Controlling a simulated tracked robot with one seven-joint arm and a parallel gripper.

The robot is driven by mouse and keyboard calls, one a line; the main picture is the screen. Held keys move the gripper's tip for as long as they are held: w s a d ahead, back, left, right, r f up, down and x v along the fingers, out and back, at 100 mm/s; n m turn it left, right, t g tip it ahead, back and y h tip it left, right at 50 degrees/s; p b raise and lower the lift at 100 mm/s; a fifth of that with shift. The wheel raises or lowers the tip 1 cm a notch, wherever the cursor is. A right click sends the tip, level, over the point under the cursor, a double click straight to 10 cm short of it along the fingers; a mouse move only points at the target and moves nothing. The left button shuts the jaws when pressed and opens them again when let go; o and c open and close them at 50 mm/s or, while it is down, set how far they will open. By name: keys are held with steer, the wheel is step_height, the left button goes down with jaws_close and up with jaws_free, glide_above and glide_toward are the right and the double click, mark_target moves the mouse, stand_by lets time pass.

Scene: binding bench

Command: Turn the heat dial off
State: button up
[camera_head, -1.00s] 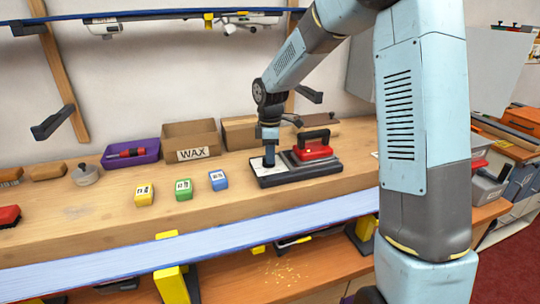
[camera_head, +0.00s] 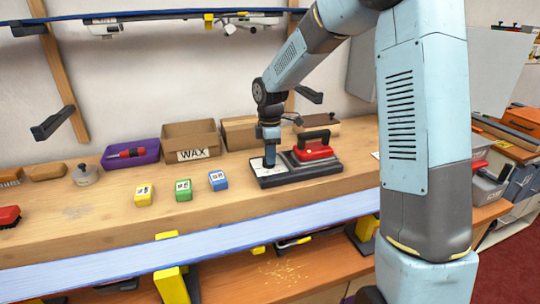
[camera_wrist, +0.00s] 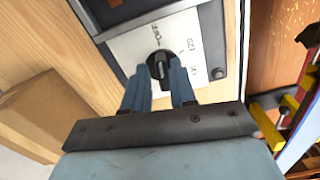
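The heat dial (camera_wrist: 160,65) is a black knob on a white plate with printed marks, on the dark base of a small press (camera_head: 300,172). In the wrist view its bar points roughly at the OFF mark (camera_wrist: 156,36); the numbered marks (camera_wrist: 191,45) are to its right. My gripper (camera_wrist: 159,68) points down over the plate, with a blue-grey finger at each side of the knob. The fingers appear shut on it, though the contact itself is partly hidden. In the head view my gripper (camera_head: 270,160) covers the dial.
Bare bench (camera_head: 100,215) lies at the front left.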

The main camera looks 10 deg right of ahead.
steer(key=shift+o, duration=1)
step_height(320, 180, up, 14)
steer(key=shift+f, duration=0.2)
steer(key=s+d+r+m+t, duration=0.25)
steer(key=s+d+m, duration=0.2)
steer(key=s, duration=0.35)
steer(key=s+d+r+m+t, duration=0.1)
steer(key=s+d+r+m, duration=0.3)
steer(key=s, duration=0.4)
steer(key=s+d+f+m+t, duration=0.1)
steer(key=s+d+m, duration=0.1)
steer(key=s+m, duration=0.3)
steer(key=s+d+f+m+t, duration=0.1)
steer(key=s+d+m, duration=0.2)
steer(key=s, duration=0.7)
steer(key=shift+s+d+m, duration=0.15)
steer(key=shift+s+m, duration=0.2)
steer(key=shift+m, duration=0.6)
